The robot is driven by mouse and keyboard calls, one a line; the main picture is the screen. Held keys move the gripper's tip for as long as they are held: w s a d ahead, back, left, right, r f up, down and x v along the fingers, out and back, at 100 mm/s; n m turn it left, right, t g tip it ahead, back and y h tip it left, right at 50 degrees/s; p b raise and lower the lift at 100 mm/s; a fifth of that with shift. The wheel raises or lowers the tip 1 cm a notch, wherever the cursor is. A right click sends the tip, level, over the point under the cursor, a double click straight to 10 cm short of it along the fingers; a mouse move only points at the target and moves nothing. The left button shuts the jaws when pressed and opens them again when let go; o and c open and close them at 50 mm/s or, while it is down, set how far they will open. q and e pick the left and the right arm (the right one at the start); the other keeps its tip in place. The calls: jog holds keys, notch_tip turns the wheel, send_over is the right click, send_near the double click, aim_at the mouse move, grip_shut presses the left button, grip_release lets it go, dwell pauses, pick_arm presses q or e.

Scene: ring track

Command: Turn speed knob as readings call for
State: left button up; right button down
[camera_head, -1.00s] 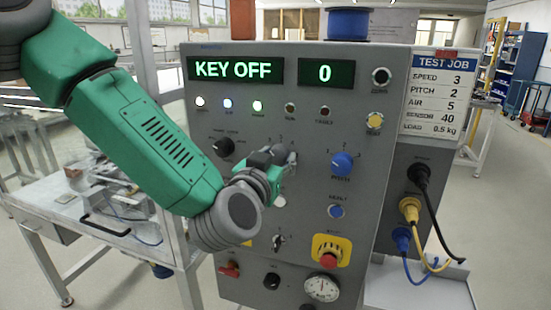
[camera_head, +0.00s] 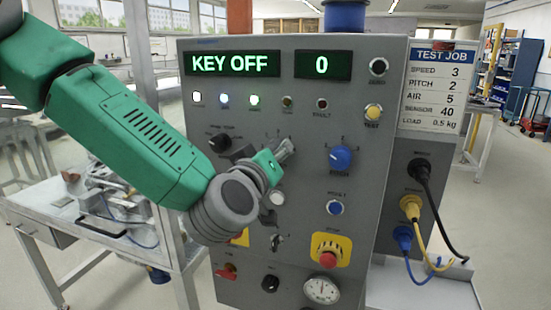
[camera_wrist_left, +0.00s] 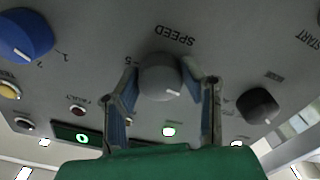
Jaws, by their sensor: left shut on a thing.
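The grey control panel (camera_head: 385,100) stands in front of me; its displays read KEY OFF (camera_head: 234,64) and 0 (camera_head: 322,65). A TEST JOB card (camera_head: 436,88) lists speed 3, pitch 2, air 5, sensor 40, load 0.5 kg. My left gripper (camera_head: 287,146) is at the speed knob, which it mostly hides in the head view. My right gripper is not in view.
Right of the speed knob is the blue pitch knob (camera_head: 341,158). A black knob (camera_head: 220,143) is at its left. Cables (camera_head: 412,207) plug in at right. A side table (camera_head: 70,200) stands left.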

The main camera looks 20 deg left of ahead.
pick_arm(q)
jog(key=shift+f+n, duration=0.15)
jog(key=shift+n, duration=0.45)
jog(key=o, duration=1.1)
jog(key=shift+a, duration=0.1)
jog(key=shift+o, duration=0.2)
jog(key=s, duration=0.7)
jog(key=shift+s+a, duration=0.15)
jog(key=shift+s, duration=0.1)
